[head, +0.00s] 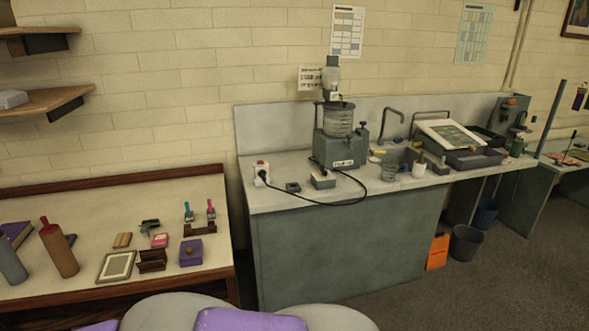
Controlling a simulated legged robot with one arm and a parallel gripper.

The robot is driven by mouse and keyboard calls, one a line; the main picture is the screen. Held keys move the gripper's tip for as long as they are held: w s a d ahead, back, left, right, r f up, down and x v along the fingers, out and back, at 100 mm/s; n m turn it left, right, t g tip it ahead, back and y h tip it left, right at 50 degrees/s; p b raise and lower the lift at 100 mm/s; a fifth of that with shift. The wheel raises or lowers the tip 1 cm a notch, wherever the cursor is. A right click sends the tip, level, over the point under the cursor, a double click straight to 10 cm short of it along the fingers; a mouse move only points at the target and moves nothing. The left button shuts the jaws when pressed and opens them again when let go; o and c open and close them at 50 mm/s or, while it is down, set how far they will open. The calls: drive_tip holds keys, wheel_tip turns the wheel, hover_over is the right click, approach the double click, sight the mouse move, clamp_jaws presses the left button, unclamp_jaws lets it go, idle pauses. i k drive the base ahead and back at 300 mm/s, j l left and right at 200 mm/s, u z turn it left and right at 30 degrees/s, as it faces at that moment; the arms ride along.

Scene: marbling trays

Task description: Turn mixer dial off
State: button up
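The mixer (341,152) stands on the grey counter (290,193) against the wall. It has a grey-green base, a clear vessel (338,120) and an upright head above. A small grey box (322,180) sits in front of it, and a black cable runs along the counter nearby. A wall-side socket block (261,171) with a black plug stands to the left. I cannot make out which part is the dial or how it is set; the details are too small. My gripper is not in this view.
A wooden-edged table (90,240) with rollers, brushes and frames stands left of the counter. Shallow dark trays (474,158) lie on the counter's right. A bin (466,243) is on the floor. Rounded grey and purple shapes fill the bottom edge. Floor is open at right.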

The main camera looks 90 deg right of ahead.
sight(322, 168)
drive_tip(key=z, duration=3.35)
drive_tip(key=i+z, duration=0.1)
drive_tip(key=i, duration=0.7)
drive_tip(key=i+z, duration=0.1)
drive_tip(key=i, duration=0.65)
drive_tip(key=i+j+z, duration=0.15)
drive_tip(key=i, duration=0.65)
